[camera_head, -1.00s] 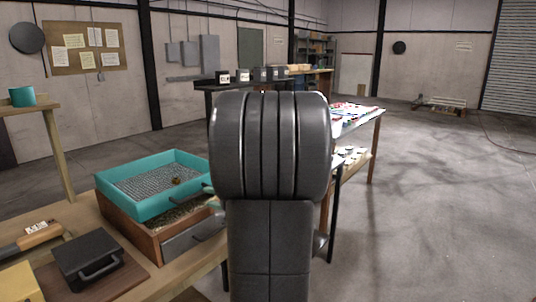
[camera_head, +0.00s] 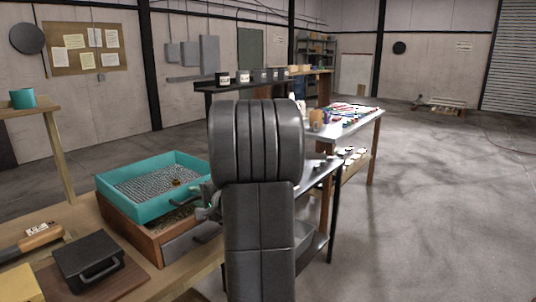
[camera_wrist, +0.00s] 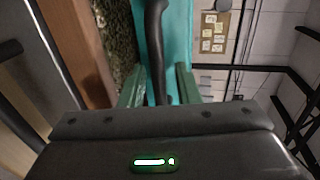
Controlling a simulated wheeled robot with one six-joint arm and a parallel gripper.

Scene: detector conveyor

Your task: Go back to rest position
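My gripper (camera_head: 208,208) shows in the head view beside the front right side of the teal sieve tray (camera_head: 130,207), partly hidden behind my arm. In the wrist view, its two green fingers (camera_wrist: 159,88) are spread apart. A dark handle (camera_wrist: 155,45) runs between them, with gaps showing on both sides. The teal tray wall (camera_wrist: 178,40) lies just beyond the fingers. The tray rests on a wooden box (camera_head: 150,245) and holds a small brown lump (camera_head: 177,183) on its mesh.
The wooden box has a grey drawer front (camera_head: 190,243). A black flat box with a handle (camera_head: 88,260) and a wood-handled tool (camera_head: 40,236) lie at left on the bench. A metal table (camera_head: 318,172) stands behind my arm. Open floor (camera_head: 440,200) lies at right.

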